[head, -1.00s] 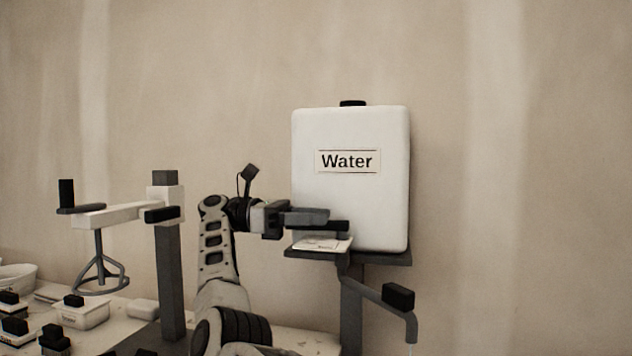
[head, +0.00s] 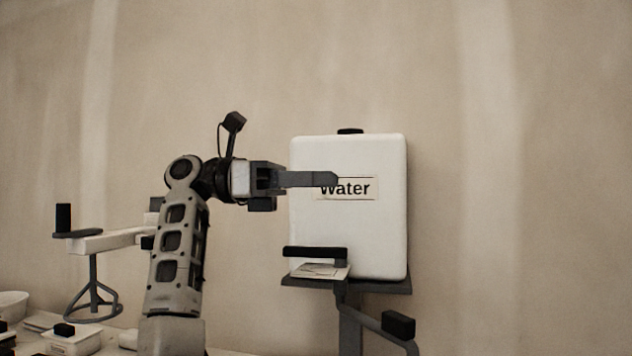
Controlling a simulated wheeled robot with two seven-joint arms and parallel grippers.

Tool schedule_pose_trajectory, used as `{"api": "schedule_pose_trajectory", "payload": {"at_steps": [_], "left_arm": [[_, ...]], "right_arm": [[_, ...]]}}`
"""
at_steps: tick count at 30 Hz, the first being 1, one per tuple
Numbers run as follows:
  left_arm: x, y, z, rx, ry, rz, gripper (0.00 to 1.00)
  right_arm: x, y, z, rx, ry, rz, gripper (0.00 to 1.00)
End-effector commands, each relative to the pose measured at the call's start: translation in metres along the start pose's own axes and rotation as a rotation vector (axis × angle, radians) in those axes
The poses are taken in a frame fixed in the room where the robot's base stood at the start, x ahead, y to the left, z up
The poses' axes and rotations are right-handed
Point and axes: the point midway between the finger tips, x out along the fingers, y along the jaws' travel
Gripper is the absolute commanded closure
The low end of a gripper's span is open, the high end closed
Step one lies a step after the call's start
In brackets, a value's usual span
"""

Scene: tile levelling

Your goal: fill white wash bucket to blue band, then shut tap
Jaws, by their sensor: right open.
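The white water tank (head: 348,235) with a "Water" label stands on a grey shelf (head: 395,287) against the wall. A black bar handle (head: 315,252) sits low in front of the tank. A grey pipe (head: 362,318) with a black block (head: 398,324) on it runs to the lower right; its spout end is cut off by the bottom edge. My right gripper (head: 328,180) is open and empty, in front of the label and above the bar, apart from it. The wash bucket and its blue band are not identifiable in view. My left gripper is not in view.
A mixer stand with a pale arm (head: 108,240) and a grey wire whisk (head: 94,300) stands at the left. A white bowl (head: 12,304) and a lidded white tub (head: 72,342) lie below it. A pale card (head: 320,270) lies under the bar. The wall right of the tank is clear.

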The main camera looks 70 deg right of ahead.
Motion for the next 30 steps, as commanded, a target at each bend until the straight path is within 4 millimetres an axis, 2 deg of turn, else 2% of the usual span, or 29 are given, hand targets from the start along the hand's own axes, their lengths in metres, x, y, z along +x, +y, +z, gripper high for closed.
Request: {"api": "schedule_pose_trajectory", "payload": {"at_steps": [8, 9, 13, 14, 17, 22, 27, 30], "left_arm": [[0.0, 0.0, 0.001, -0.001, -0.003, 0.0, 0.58], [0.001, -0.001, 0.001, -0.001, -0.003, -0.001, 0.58], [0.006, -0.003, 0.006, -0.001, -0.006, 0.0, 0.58], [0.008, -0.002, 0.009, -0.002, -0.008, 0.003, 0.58], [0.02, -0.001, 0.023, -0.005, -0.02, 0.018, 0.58], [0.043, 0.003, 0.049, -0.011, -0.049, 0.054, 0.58], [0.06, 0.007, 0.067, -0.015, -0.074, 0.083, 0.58], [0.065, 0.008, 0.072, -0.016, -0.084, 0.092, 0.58]], "right_arm": [[0.0, -0.002, 0.001, 0.0, 0.0, 0.001, 0.58], [0.0, -0.002, 0.001, 0.0, 0.0, 0.001, 0.64], [0.003, -0.001, -0.006, -0.04, 0.062, 0.045, 1.0], [0.005, 0.0, -0.009, -0.065, 0.099, 0.073, 1.0], [0.01, 0.004, -0.027, -0.197, 0.277, 0.241, 1.0], [-0.002, 0.006, -0.052, -0.45, 0.567, 0.732, 1.0], [-0.026, -0.005, -0.05, -0.577, 0.647, 1.213, 1.0], [-0.036, -0.012, -0.043, -0.601, 0.635, 1.391, 1.0]]}}
